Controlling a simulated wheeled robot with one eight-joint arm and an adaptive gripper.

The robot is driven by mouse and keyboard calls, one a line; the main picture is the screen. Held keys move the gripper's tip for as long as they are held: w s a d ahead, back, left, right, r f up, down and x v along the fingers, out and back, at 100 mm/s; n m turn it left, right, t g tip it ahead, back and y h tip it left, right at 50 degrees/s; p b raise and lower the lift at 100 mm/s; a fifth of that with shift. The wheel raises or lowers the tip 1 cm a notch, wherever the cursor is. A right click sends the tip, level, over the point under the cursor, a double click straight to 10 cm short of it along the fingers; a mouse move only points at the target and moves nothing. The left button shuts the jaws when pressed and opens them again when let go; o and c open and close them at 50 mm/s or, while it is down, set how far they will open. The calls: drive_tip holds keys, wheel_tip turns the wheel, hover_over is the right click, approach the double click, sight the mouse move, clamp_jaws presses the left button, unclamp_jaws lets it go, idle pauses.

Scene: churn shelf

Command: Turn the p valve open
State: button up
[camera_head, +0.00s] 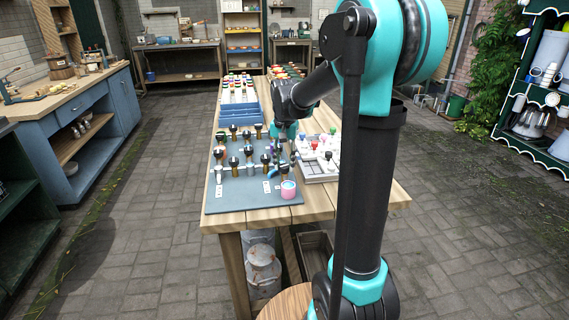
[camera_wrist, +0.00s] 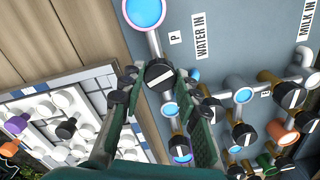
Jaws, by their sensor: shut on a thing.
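In the wrist view, the p valve (camera_wrist: 158,74) is a round black knob with a white bar. It sits on a pipe beside the "P" label (camera_wrist: 175,37) on the grey-blue board (camera_wrist: 225,35). My gripper (camera_wrist: 162,80) has its two dark green fingers on either side of this knob and is shut on it. The white bar runs slantwise, not in line with the pipe. In the head view, my gripper (camera_head: 284,148) is low over the right side of the board (camera_head: 235,197); the arm and gripper partly hide the valve there.
Several other black-knobbed valves (camera_wrist: 242,133) stand close by on the board. A pink-rimmed, blue-topped round fitting (camera_head: 289,190) is at the near end. A white gridded tray (camera_head: 318,171) with coloured knobs lies to the right. Blue trays (camera_head: 238,115) are behind.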

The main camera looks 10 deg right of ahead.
sight(284, 166)
drive_tip(key=n, duration=1.4)
idle(0.7)
drive_tip(key=o, duration=1.2)
drive_tip(key=shift+c, duration=0.2)
wheel_tip(284, 166, up, 12)
